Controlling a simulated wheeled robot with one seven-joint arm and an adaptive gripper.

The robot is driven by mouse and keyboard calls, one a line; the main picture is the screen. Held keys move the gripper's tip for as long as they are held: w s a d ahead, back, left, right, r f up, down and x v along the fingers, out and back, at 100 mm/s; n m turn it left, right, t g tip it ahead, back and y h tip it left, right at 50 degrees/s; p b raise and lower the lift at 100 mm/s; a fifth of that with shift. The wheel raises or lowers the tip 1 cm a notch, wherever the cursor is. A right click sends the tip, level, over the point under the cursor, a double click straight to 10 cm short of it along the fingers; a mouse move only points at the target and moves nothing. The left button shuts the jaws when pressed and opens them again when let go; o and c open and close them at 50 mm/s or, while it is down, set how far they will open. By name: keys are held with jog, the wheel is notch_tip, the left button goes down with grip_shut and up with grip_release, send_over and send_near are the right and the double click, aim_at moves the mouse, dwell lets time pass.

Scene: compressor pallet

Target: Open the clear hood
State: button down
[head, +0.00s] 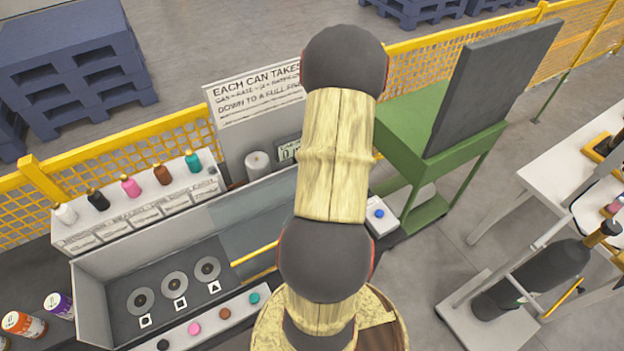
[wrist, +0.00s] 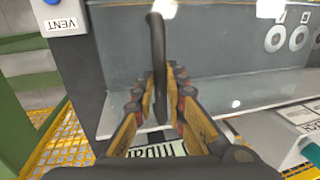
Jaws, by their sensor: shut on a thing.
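The clear hood (head: 243,222) is a see-through cover over a grey box with three round discs, left of my arm in the head view. It looks down. In the wrist view its clear panel (wrist: 235,95) fills the right side, with glare spots on it. A dark bar-shaped handle (wrist: 157,40) stands in front of the panel. My gripper (wrist: 158,75) has its two fingers on either side of this handle and is shut on it. In the head view my arm hides the gripper and the handle.
A white box with a blue button (head: 379,213) stands right of my arm; it reads VENT in the wrist view (wrist: 67,22). A shelf of small coloured bottles (head: 131,188) stands behind the hood. A green stand (head: 418,160) is at the back right.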

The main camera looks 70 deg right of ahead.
jog(key=shift+s+d, duration=0.1)
jog(key=shift+d, duration=0.05)
jog(key=c, duration=1.9)
grip_release()
jog(key=shift+o, duration=0.5)
notch_tip(320, 180, up, 12)
jog(key=s+d, duration=0.1)
jog(key=shift+s+d, duration=0.2)
jog(key=shift+d, duration=0.2)
jog(key=shift+f, duration=0.1)
